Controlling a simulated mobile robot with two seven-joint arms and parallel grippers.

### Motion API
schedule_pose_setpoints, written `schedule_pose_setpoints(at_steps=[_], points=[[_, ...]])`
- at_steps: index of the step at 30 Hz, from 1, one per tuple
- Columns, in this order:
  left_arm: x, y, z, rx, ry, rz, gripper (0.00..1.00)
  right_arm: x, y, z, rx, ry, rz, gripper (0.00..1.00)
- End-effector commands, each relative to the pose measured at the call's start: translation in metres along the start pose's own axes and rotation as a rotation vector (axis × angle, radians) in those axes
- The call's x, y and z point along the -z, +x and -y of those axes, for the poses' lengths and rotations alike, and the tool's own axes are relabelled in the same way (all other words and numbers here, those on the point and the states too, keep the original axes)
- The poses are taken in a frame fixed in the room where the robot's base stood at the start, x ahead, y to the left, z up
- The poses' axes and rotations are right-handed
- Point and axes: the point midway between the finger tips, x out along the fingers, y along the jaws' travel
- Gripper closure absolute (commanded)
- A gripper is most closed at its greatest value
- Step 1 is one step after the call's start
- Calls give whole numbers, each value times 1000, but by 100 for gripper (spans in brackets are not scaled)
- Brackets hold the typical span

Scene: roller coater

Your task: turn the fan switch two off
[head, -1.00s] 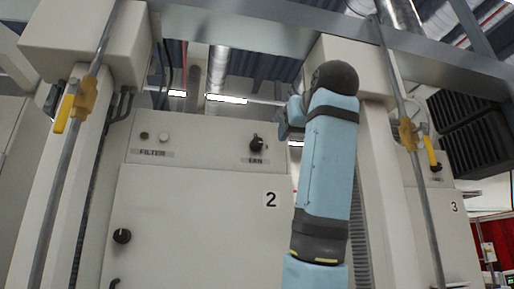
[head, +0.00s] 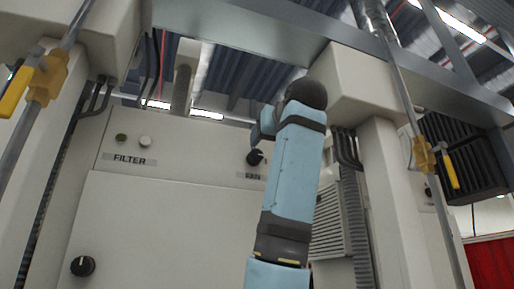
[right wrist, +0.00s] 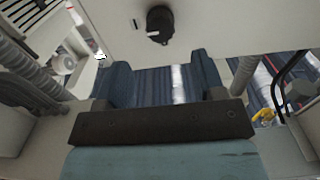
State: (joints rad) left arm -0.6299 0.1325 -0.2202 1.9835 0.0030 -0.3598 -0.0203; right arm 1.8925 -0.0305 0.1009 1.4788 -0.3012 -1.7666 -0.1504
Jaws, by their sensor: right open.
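The fan switch (head: 255,157) is a round black knob with a light pointer mark, on the upper cream panel above the partly covered FAN label. My right gripper (head: 262,128) is just above and beside it in the head view, with my blue arm covering the panel to its right. In the right wrist view the black knob (right wrist: 160,25) shows beyond the fingertips, lined up with the gap between them. The right gripper (right wrist: 161,75) is open and empty, and the knob looks apart from both fingers. My left gripper is out of view.
A FILTER label (head: 129,160) with two small round buttons is left on the same panel. Another black knob (head: 82,266) is on the door below. Pipes with yellow valve handles (head: 47,80) (head: 424,155) stand at both sides. A metal beam (head: 240,20) crosses above.

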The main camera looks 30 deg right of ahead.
Motion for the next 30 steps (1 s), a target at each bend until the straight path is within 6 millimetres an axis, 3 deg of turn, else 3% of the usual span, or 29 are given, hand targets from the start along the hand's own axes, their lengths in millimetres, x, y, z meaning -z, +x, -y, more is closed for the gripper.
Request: schedule_pose_setpoints(at_steps=[3,10,15,23,25,30], points=[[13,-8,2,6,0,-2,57,3,27,0,0,0,4,37],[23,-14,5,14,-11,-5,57,2,62,0,0,0,2,37],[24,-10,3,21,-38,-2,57,0,73,0,0,0,1,37],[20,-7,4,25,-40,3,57,0,74,0,0,0,0,37],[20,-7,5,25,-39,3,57,0,74,0,0,0,0,46],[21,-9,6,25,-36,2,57,0,74,0,0,0,0,85]])
